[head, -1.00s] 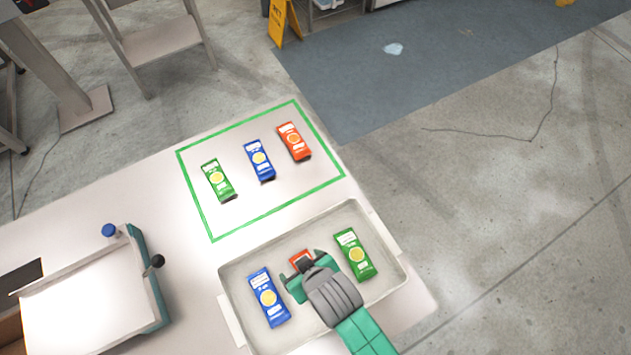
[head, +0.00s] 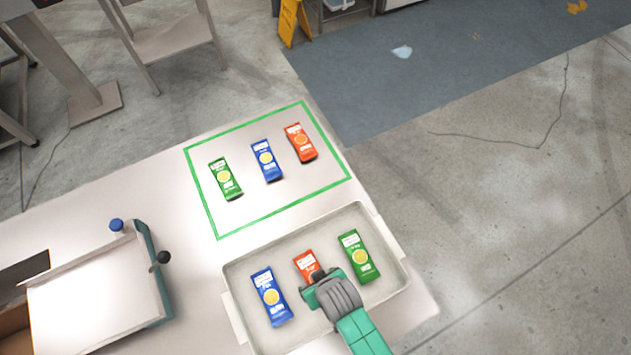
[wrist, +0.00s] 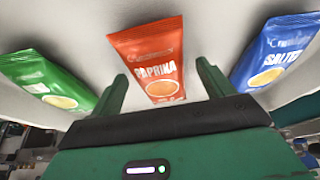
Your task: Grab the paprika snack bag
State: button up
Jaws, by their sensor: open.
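The paprika snack bag is orange-red and lies in the tray (head: 237,312), in the middle of a row of bags. In the head view its upper part (head: 305,264) shows and my gripper (head: 322,284) covers its lower end. In the wrist view the bag (wrist: 150,48) has "PAPRIKA" printed on it and appears between the two green fingers of my gripper (wrist: 162,74). The fingers are open and spread to either side of it, with visible gaps. I cannot tell exactly how high they are above the bag.
A blue bag (head: 270,297) lies left of the paprika bag in the tray and a green bag (head: 358,256) right. A green outline (head: 202,190) holds a green bag (head: 225,179), a blue bag (head: 266,160) and another orange-red bag (head: 301,143).

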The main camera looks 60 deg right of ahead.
jog(key=c, duration=1.1)
notch_tip(320, 180, up, 10)
jog(key=shift+p, duration=0.85)
